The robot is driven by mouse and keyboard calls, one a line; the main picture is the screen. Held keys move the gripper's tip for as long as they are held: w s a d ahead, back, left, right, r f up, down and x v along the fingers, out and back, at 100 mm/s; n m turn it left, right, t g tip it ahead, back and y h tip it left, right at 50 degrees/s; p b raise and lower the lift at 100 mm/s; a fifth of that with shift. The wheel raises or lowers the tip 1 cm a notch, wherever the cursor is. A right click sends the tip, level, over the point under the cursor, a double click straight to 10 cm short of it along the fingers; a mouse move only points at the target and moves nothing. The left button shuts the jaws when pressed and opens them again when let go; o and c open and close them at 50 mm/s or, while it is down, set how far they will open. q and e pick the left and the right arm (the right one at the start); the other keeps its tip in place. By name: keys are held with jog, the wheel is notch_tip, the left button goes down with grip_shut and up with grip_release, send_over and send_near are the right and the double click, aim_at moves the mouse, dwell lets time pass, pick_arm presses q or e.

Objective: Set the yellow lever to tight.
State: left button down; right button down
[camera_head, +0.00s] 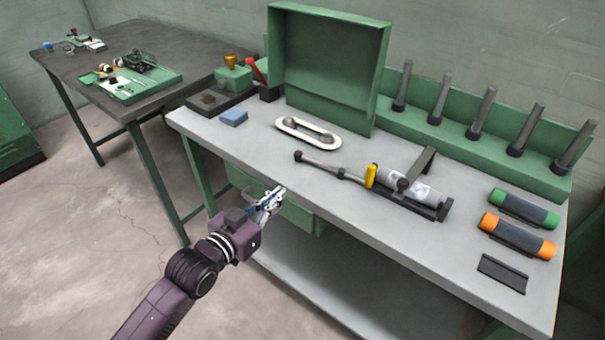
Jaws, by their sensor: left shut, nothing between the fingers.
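The yellow lever (370,176) is small and stands at the left end of a clear cylinder, where a dark rod meets it. The cylinder (419,187) lies in a black frame (432,209) on the grey workbench (284,163). The dark rod (325,168) runs left from the lever and ends in a knob. The markings around the lever are too small to read. My left gripper (278,191) is shut and empty, off the bench's front edge, below and left of the lever and apart from it. My right gripper is not in view.
A white oval loop (308,133) and a blue block (233,117) lie behind the rod. A tall green panel (328,65) and a rack of dark pegs (485,120) line the back. Green-ended (524,208) and orange-ended (517,236) cylinders lie at right. The bench's front strip is clear.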

pick_arm(q)
jog(key=shift+s+d+r, duration=0.15)
jog(key=shift+r, duration=0.2)
send_near(312, 163)
jog(key=x, duration=0.7)
jog(key=shift+d+p, duration=0.25)
jog(key=shift+p, duration=0.15)
jog(key=shift+a, duration=0.15)
